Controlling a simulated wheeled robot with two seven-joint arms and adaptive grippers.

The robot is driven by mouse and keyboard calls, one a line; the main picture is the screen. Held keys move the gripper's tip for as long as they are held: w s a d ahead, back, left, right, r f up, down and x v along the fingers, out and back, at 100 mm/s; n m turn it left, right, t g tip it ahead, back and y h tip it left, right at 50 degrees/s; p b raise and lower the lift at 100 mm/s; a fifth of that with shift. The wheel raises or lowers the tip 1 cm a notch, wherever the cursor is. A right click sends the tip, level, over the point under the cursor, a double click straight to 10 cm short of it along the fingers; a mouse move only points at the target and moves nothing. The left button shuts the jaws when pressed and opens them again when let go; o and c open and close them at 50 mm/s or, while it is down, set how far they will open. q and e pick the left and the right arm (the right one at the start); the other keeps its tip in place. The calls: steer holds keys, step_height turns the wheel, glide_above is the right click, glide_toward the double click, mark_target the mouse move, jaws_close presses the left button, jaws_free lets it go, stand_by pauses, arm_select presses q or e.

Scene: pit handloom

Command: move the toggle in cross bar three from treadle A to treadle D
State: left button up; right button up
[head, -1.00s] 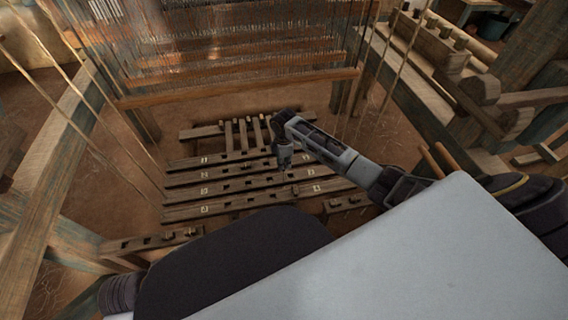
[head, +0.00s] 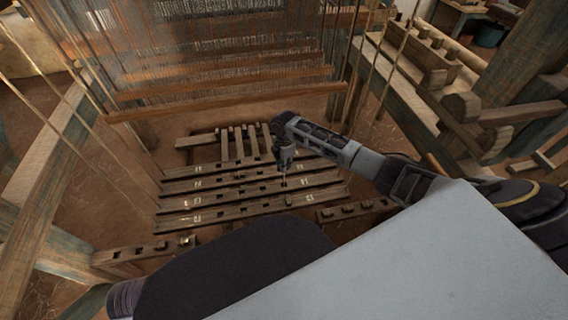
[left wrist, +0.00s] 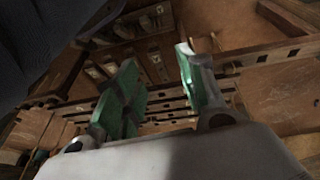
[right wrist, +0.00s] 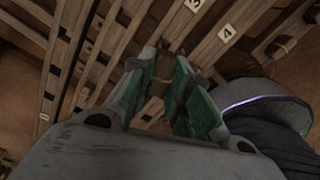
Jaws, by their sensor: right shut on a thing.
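The slotted cross bars lie side by side on the floor under the loom. I take the third as cross bar three (head: 215,202); its number 3 shows in the right wrist view, beside the bar marked 4 (right wrist: 227,31). My right gripper (head: 284,168) is over the right half of the bars, pointing down. In the right wrist view its green fingers (right wrist: 163,85) are closed around a small wooden piece, apparently the toggle, mostly hidden between them. I cannot tell whether it sits in a slot. My left gripper (left wrist: 158,85) is open and empty in the left wrist view.
Several treadle slats (head: 239,142) lie beyond the bars, under the hanging threads and a wooden beam (head: 230,102). Two shorter pegged rails (head: 145,251) (head: 352,210) stand nearer me. Loom posts and slanting cords rise on both sides.

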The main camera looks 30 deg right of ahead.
arm_select(q)
steer(key=shift+a+f, duration=0.1)
steer(key=shift+f, duration=0.55)
arm_select(e)
steer(key=shift+s+a+f+n, duration=0.1)
steer(key=shift+s+f+n, duration=0.1)
steer(key=shift+n, duration=0.35)
steer(key=shift+s+a+f+n, duration=0.1)
steer(key=shift+f+n, duration=0.05)
steer(key=shift+n, duration=0.4)
arm_select(q)
steer(key=shift+w+r, duration=0.15)
steer(key=shift+r, duration=0.05)
arm_select(e)
steer(key=shift+f, duration=0.2)
